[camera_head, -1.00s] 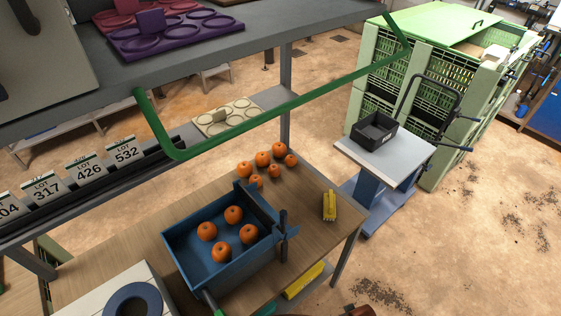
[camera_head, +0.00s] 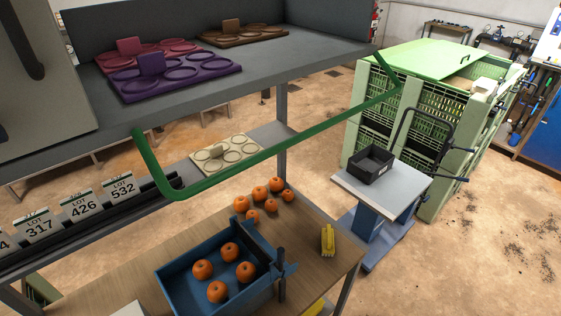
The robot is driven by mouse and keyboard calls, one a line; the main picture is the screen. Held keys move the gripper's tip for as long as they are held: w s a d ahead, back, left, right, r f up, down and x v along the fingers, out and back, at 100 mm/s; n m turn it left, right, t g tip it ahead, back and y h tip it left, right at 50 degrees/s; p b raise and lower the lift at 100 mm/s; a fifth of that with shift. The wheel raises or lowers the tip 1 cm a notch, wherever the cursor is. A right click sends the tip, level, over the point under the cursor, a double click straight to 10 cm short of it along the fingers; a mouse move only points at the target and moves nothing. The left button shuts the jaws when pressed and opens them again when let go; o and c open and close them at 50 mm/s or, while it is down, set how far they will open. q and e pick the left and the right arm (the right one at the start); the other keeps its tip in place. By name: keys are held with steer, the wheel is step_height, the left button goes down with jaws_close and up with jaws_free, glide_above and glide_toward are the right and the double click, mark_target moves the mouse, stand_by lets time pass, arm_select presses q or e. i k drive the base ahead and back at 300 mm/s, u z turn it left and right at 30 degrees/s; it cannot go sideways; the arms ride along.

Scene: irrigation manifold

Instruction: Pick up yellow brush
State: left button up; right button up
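The yellow brush (camera_head: 328,240) lies on the wooden table top (camera_head: 345,262), near its right edge. Its bristle side shows as a pale edge, and nothing touches it. It is to the right of the blue bin (camera_head: 188,283) and in front of a group of orange fruits (camera_head: 270,201). Neither of my grippers shows in this view.
The blue bin holds several orange fruits and has a dark upright part (camera_head: 281,273) at its right side. A grey cart (camera_head: 385,187) with a black box (camera_head: 371,165) stands right. Floor at right is open.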

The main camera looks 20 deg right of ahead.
mark_target(328, 247)
steer(key=k, duration=0.5)
steer(key=z, duration=1.1)
steer(key=i, duration=0.65)
steer(key=u, duration=1.3)
